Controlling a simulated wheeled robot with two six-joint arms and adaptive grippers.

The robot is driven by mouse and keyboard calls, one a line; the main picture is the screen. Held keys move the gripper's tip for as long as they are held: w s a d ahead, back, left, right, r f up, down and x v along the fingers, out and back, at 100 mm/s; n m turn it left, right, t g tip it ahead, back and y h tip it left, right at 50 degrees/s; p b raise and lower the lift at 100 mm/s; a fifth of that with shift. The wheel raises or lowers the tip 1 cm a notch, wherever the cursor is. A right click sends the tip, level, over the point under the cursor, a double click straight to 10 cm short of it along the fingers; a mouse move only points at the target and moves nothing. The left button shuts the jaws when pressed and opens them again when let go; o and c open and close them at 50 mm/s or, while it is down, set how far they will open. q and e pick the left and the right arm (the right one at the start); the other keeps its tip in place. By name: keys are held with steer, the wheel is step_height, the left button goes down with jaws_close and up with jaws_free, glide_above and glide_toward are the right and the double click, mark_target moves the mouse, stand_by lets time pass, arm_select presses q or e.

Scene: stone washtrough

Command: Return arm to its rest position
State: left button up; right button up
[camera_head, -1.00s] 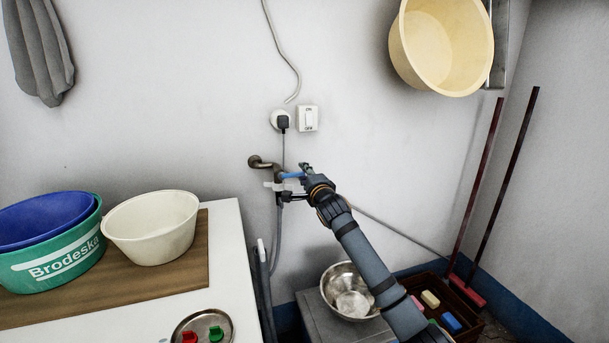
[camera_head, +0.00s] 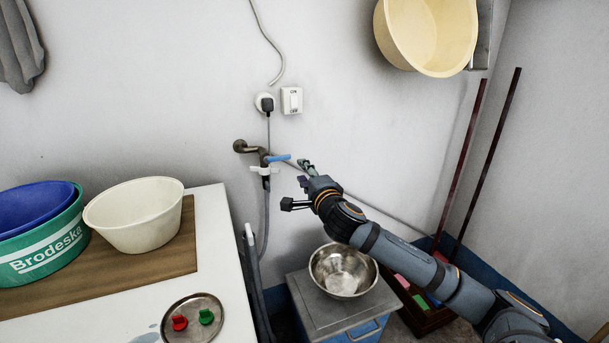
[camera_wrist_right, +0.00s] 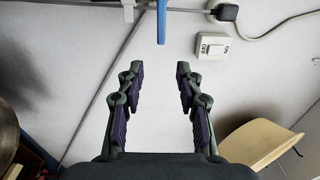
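My right gripper (camera_head: 296,186) is in front of the wall, just right of the tap (camera_head: 252,150) with its blue lever (camera_head: 279,158). In the right wrist view the two fingers (camera_wrist_right: 158,88) stand wide apart with only bare wall between them. The blue lever (camera_wrist_right: 161,22) shows beyond the fingertips in that view, apart from them. My right arm reaches in from the lower right of the head view. My left gripper is not in view.
A metal bowl (camera_head: 343,271) stands on a grey box (camera_head: 316,316) below my right arm. A white counter (camera_head: 222,240) holds tubs and a round tray (camera_head: 204,333). A cream basin (camera_head: 425,35) hangs on the wall. Two long handles (camera_head: 486,165) lean at the right.

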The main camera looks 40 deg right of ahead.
steer(key=shift+s+a, duration=0.15)
steer(key=shift+s, duration=0.1)
stand_by(0.3)
